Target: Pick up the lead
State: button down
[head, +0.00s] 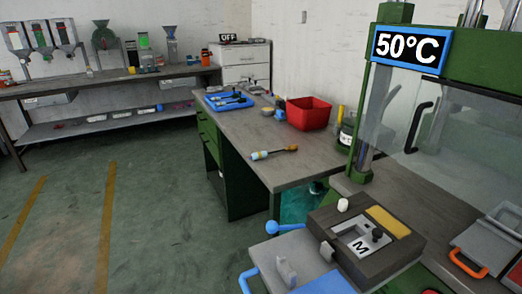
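I cannot pick out the lead for certain in the head view. A blue tray (209,103) on the workbench holds dark items too small to make out; I cannot tell if the lead is among them. A short tool-like thing (274,153) with an orange end and a blue and yellow end lies on the bench near its front edge. My gripper is not in view, so its state and place are hidden.
A red bin (309,113) stands on the workbench (250,135). At the right is a green press with a "50°C" display (410,48); before it is a mould (361,243) marked M. A shelved bench (110,78) stands at the back left. The floor at left is clear.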

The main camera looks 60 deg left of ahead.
aim_at(263, 154)
jog(key=u, duration=1.5)
jog(key=i+u, duration=0.2)
jog(key=i, duration=0.3)
jog(key=i+l+u, duration=0.2)
jog(key=i, duration=0.3)
jog(key=i+l+u, duration=0.2)
jog(key=i, duration=0.3)
